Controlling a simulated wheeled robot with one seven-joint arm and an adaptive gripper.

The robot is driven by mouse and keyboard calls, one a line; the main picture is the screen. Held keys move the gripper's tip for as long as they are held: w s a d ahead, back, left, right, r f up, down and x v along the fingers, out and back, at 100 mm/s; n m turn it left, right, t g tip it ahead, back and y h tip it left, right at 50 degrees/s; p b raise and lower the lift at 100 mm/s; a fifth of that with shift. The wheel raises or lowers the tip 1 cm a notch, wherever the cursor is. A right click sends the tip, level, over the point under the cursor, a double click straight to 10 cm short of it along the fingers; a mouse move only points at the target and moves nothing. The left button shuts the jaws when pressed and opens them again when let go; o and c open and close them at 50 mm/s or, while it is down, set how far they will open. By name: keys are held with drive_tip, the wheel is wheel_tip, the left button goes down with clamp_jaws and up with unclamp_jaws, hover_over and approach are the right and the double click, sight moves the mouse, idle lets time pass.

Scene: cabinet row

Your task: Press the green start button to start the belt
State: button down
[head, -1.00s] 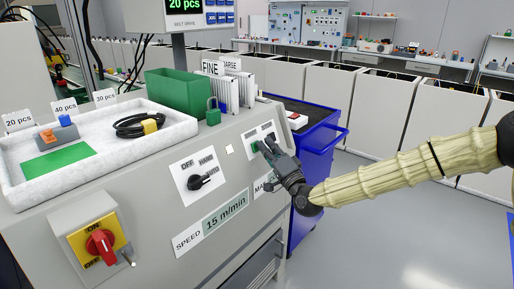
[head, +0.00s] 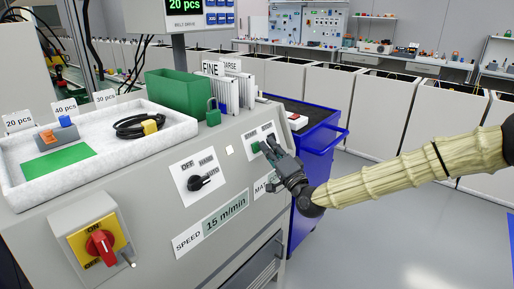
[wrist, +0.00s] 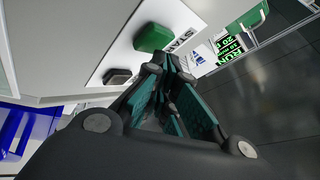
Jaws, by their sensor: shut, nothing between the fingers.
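The green start button (wrist: 153,37) stands on a white label plate in the wrist view, with a dark button (wrist: 117,76) beside it. In the head view the green button (head: 256,147) shows just left of my fingertips. My gripper (head: 267,144) is in front of the button plate on the sloped panel, at its right end. In the wrist view my gripper (wrist: 163,68) is shut and empty. Its fingertips are close to the green button, with a small gap in the picture; depth is hard to tell. The fingers partly cover the plate's lettering.
A mode knob (head: 196,183), a speed label (head: 212,224) and a red-yellow main switch (head: 100,243) are on the same cabinet. A white tray (head: 180,127) and green bin (head: 178,93) stand on top. A blue cart (head: 318,150) stands close behind my gripper.

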drive_tip(key=shift+s+d+r, duration=0.1)
drive_tip(key=shift+s+d, duration=0.05)
drive_tip(key=shift+d, duration=0.05)
idle(0.3)
drive_tip(key=s+d, duration=0.1)
drive_tip(key=d+r, duration=0.1)
drive_tip(key=s+d+r+p, duration=0.1)
drive_tip(key=shift+s+d, duration=0.35)
drive_tip(key=shift+d, duration=0.05)
idle(0.6)
